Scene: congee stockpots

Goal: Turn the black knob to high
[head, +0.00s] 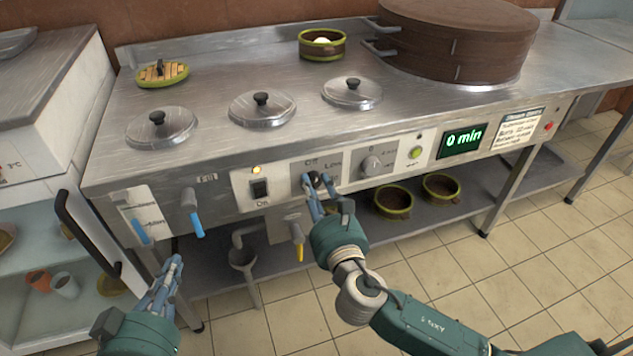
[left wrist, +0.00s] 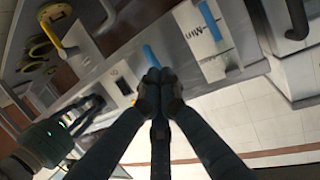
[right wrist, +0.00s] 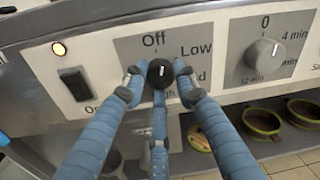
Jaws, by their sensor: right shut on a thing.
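The black knob (right wrist: 161,73) is on a grey dial plate (right wrist: 135,50) on the stove's front panel. Its white mark points up, toward "Off". "Low" stands at the upper right; the labels at right and below are partly hidden by my fingers. My right gripper (right wrist: 159,78) has its blue fingers closed around the knob, one on each side and one below. In the head view my right gripper (head: 318,184) covers much of the knob. My left gripper (left wrist: 160,80) is shut and empty, low in front of the stove; it also shows in the head view (head: 172,268).
Left of the knob is a black rocker switch (right wrist: 74,84) under a lit lamp (right wrist: 59,49). Right of it is a grey timer knob (right wrist: 265,56). Blue levers (head: 191,212) project from the panel at left. Bowls (head: 393,202) stand on the lower shelf.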

